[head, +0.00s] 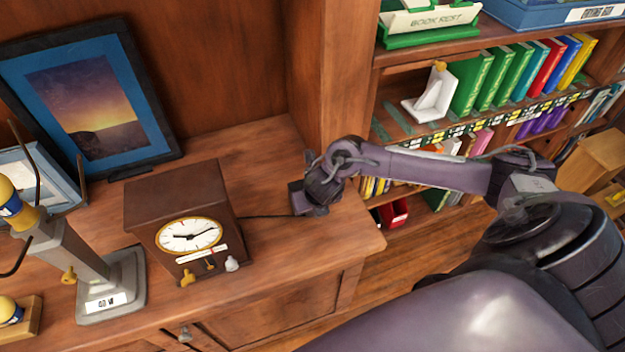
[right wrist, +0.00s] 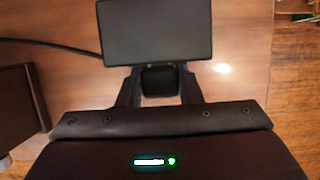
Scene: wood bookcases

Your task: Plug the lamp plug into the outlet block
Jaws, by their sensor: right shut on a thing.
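My right gripper (head: 307,198) is low over the cabinet top, right of the clock. In the right wrist view, its two fingers (right wrist: 160,85) are shut on a small black piece (right wrist: 160,80), apparently the lamp plug. A dark grey block (right wrist: 155,30), apparently the outlet block, lies directly beyond the fingertips; it shows as a small dark box in the head view (head: 297,195). Whether the prongs are in it is hidden. A thin black cord (head: 268,216) runs from behind the clock to this spot. A grey stand (head: 110,282), perhaps the lamp, stands at left. My left gripper is out of view.
A brown clock (head: 180,205) stands left of my gripper. Picture frames (head: 150,140) lean behind. The cabinet top (head: 300,255) is clear in front of the gripper and drops off at the right. A filled bookcase (head: 375,70) stands at the right.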

